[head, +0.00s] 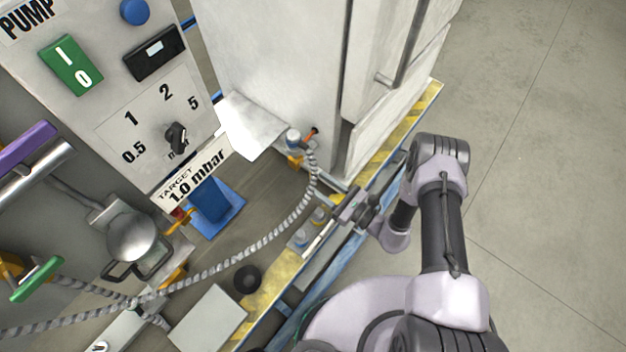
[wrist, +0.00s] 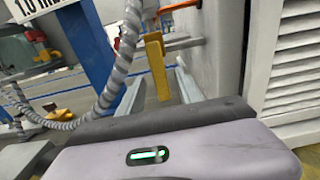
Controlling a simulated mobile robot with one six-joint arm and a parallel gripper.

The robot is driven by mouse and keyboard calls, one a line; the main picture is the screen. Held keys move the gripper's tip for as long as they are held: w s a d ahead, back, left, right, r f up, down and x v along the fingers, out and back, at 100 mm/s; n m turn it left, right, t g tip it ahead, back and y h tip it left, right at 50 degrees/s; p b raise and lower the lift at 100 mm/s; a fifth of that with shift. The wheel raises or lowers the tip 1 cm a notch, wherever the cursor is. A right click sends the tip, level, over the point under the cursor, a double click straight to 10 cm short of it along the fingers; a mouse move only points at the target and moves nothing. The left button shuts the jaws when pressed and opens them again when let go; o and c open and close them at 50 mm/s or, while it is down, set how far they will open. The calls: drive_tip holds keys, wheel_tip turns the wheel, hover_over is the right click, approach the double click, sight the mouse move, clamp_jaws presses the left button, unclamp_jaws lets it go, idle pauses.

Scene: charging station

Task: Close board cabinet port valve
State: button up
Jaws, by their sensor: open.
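The port valve beside the white board cabinet (head: 275,70) has a small yellow handle (head: 295,160) below a grey hose fitting (head: 293,138). In the wrist view the yellow handle (wrist: 157,65) hangs upright in line with the gap between my fingers. My gripper (head: 335,192) is open, low at the cabinet's front, to the right of and below the valve in the head view. In the wrist view my gripper (wrist: 159,80) has one finger on each side of the handle's line. I cannot tell whether the handle reaches between the fingertips. No contact shows.
A ribbed grey hose (head: 285,225) runs from the fitting to the lower left. The pump panel (head: 120,90) stands at left. A blue block (head: 209,203) and a black knob (head: 247,279) are on the platform. Louvred panels (wrist: 295,75) stand close on the right.

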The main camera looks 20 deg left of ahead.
sight(314, 181)
drive_tip(key=x, duration=0.3)
drive_tip(key=shift+a, duration=0.15)
clamp_jaws()
idle(1.3)
